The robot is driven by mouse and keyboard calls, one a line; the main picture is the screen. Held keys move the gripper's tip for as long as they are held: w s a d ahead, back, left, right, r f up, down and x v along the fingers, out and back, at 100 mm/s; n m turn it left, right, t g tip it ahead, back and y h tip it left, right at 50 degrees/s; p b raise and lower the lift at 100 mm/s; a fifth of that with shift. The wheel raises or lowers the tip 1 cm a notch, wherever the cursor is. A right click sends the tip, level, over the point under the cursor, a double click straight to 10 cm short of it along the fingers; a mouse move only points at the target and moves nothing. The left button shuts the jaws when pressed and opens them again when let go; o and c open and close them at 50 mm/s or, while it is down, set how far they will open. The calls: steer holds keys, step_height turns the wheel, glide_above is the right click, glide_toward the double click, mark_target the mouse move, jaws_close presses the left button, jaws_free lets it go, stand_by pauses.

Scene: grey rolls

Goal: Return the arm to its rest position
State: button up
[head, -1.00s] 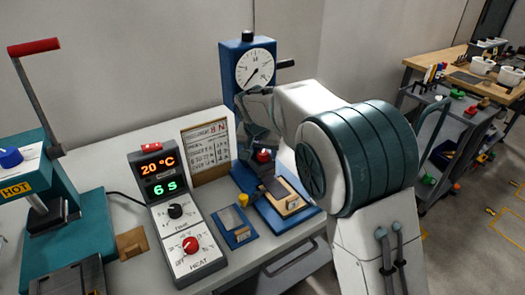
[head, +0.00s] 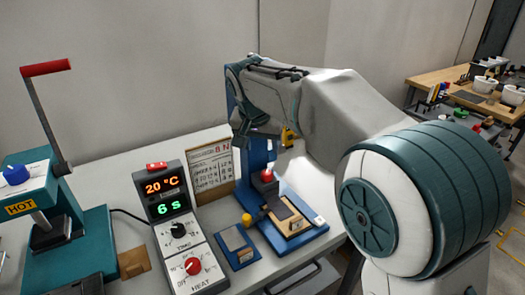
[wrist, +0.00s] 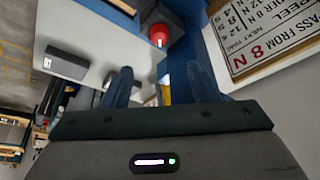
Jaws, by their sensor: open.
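My gripper (wrist: 160,88) shows in the wrist view with its two blue fingers apart and no object between them. In the head view my arm reaches from the right to the left, bent, with its wrist in front of the blue dial-gauge press. The fingertips are not clear there. The arm is raised above the bench and covers the gauge and most of the column.
The press base with its red knob (head: 267,176) stands below my wrist. The printed card (head: 211,168) and temperature-timer box (head: 180,215) stand left of it. A teal hot press (head: 50,240) with a red-handled lever (head: 45,68) is at far left. A workbench (head: 462,90) is back right.

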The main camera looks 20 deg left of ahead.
stand_by(0.4)
steer(key=s+d+r+g+p, duration=0.1)
steer(key=s+d+p, duration=0.15)
steer(key=d, duration=0.95)
steer(key=s+d+r+p, duration=0.1)
steer(key=s+d, duration=0.3)
steer(key=d, duration=0.8)
steer(key=s+d+f+m+p, duration=0.1)
steer(key=s+d+f+p, duration=0.2)
steer(key=s+d, duration=0.8)
steer(key=s+f, duration=0.1)
steer(key=s, duration=0.3)
steer(key=shift+f+g, duration=0.3)
